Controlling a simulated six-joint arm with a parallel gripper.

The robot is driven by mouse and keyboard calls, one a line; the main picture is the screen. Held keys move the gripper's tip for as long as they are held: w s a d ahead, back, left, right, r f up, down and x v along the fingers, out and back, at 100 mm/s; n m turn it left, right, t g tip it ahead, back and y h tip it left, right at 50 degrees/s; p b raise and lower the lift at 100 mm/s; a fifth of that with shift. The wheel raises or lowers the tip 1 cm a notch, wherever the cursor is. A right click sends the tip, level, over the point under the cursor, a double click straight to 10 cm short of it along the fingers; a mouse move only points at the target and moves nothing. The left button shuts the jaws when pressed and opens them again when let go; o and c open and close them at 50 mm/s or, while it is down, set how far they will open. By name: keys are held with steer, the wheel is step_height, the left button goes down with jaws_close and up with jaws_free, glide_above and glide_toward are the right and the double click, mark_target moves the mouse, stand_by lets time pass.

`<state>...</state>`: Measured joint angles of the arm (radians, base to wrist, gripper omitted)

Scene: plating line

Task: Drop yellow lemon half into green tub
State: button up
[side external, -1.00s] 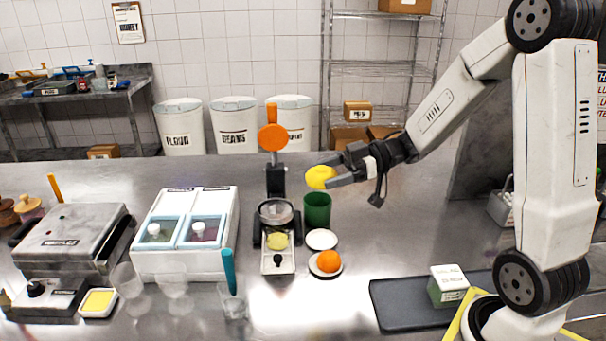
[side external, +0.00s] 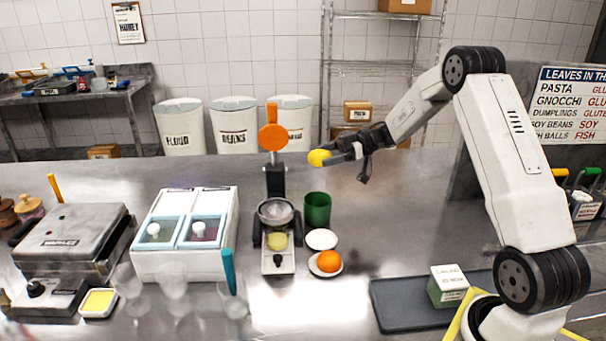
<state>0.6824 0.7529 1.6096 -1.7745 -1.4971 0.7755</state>
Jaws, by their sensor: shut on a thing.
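The yellow lemon half (side external: 318,158) is held at the tips of my gripper (side external: 333,156), which is shut on it. It is in the air, clearly above the green tub (side external: 317,210) in the picture. The green tub stands upright on the steel counter, just right of the juicer (side external: 276,228). Its open top shows, but its inside is too dark to make out.
The juicer's orange-topped lever (side external: 273,137) stands raised just left of my gripper. A white saucer (side external: 321,239) and an orange (side external: 329,261) on another saucer are in front of the tub. The counter right of the tub is clear up to a dark tray (side external: 411,306).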

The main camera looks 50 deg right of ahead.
steer(key=shift+w+d+f, duration=0.35)
steer(key=shift+d+f, duration=0.15)
steer(key=shift+d, duration=0.25)
steer(key=shift+w+d+f, duration=0.35)
steer(key=shift+d+f, duration=0.15)
steer(key=shift+d, duration=0.25)
steer(key=shift+f, duration=3)
steer(key=o, duration=1.1)
steer(key=shift+o, duration=0.2)
steer(key=v, duration=0.7)
steer(key=shift+s+d, duration=0.25)
steer(key=shift+d, duration=0.05)
